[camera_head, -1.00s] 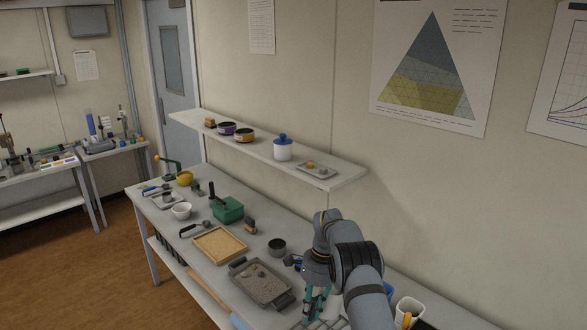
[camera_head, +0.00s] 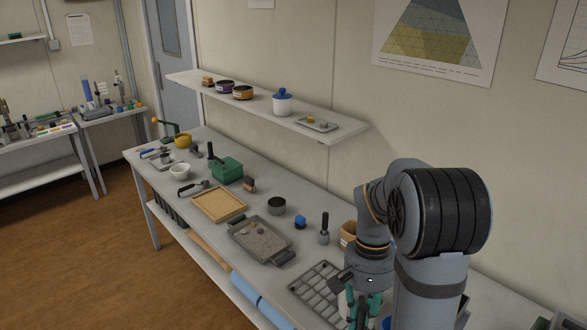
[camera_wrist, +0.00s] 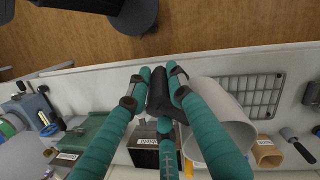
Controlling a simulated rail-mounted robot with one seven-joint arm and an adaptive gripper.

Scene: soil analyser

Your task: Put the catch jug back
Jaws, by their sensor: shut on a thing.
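The catch jug (camera_wrist: 228,112) is a white, round-walled vessel with a black handle (camera_wrist: 158,97) in the wrist view. My gripper (camera_wrist: 160,82) is shut on that handle, one teal finger on each side of it. The jug lies to the right of the fingers, above the bench, beside a wire rack (camera_wrist: 250,90). In the head view my gripper (camera_head: 362,310) is low at the bottom edge, by the right end of the rack (camera_head: 313,285). The jug is mostly hidden there behind the fingers and arm. Whether it touches the bench cannot be told.
A black labelled box (camera_wrist: 146,157), a green box (camera_wrist: 85,138) and a brown pot (camera_wrist: 266,153) stand close by. A dark-handled tool (camera_head: 324,230), a blue-topped item (camera_head: 300,222) and a grey tray (camera_head: 259,240) are left of my arm. The wall shelf (camera_head: 345,133) overhangs the bench's back.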

